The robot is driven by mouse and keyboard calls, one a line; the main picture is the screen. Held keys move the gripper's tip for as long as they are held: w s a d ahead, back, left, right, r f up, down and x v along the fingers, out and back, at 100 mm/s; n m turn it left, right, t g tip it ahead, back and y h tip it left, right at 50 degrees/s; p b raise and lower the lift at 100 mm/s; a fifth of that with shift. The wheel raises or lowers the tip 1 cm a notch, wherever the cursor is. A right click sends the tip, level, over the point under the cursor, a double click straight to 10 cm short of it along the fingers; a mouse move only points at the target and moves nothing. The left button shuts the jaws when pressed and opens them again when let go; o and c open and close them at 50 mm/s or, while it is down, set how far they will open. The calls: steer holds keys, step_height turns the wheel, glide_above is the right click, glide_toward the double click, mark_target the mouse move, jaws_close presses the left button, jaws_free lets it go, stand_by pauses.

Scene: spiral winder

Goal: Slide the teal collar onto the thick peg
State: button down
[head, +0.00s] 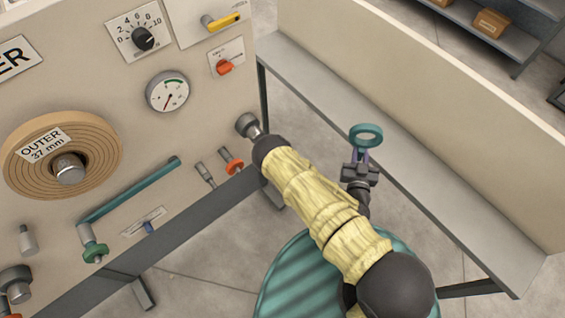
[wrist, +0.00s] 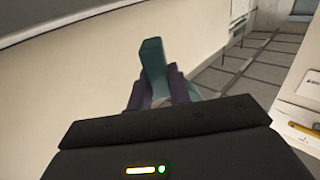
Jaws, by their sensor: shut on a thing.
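The teal collar (head: 366,130) is a ring, held up above my gripper (head: 360,162) in the head view. My gripper is shut on it. In the wrist view the collar (wrist: 152,65) stands between the purple fingers (wrist: 158,88), seen nearly edge-on. In the head view, a thick grey peg (head: 245,123) juts from the panel, close beside my arm. Another grey peg (head: 68,170) sticks out of the brown roll's centre. A thick grey stub (head: 14,284) shows at the lower left. I cannot tell which is the thick peg. The collar is well apart from all of them.
The beige panel carries a gauge (head: 168,91), a dial (head: 143,38), a yellow-handled switch (head: 222,20), a teal bar (head: 130,190) and small pegs (head: 231,160). A long beige side wall with a grey ledge (head: 420,180) runs at right. Open floor lies between.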

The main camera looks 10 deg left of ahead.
steer(key=w+a+f+n+y+b, duration=0.35)
steer(key=a+f+b, duration=1)
steer(key=b, duration=0.55)
steer(key=s+a+f+n+g+y+b, duration=0.1)
steer(key=a+y+b, duration=0.4)
steer(key=b, duration=0.6)
steer(key=s+a+f+n+g+y+b, duration=0.2)
steer(key=a+n+g+y+b, duration=0.3)
steer(key=a+b, duration=0.4)
steer(key=shift+f+b, duration=0.5)
steer(key=shift+b, duration=0.65)
steer(key=shift+w+n, duration=0.1)
steer(key=shift+n, duration=0.15)
steer(key=shift+a, duration=0.15)
